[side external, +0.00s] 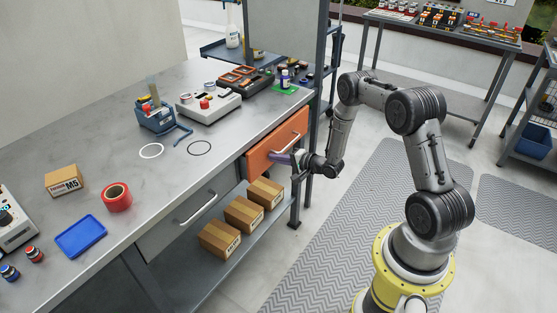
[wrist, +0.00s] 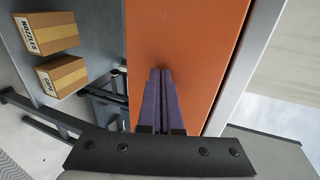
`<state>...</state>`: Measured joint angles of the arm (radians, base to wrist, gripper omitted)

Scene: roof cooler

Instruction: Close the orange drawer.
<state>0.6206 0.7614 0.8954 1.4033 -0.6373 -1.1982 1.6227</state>
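The orange drawer (side external: 262,160) is at the far right end of the workbench front, just under the top. Its front looks close to the bench edge; I cannot tell whether a small gap remains. A pale bar handle (side external: 289,143) is on it. My gripper (side external: 281,158) is at the lower part of the drawer front, below the handle. In the wrist view the orange front (wrist: 188,45) fills the middle, and my gripper's purple fingers (wrist: 160,72) lie side by side, shut with nothing between them. Their tips are at or very near the panel; contact is unclear.
A grey drawer (side external: 185,222) with a handle is left of the orange one. Several cardboard boxes (side external: 243,214) stand on the shelf below. A dark post (side external: 318,110) rises close to the drawer's right end. The floor in front (side external: 318,222) is clear.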

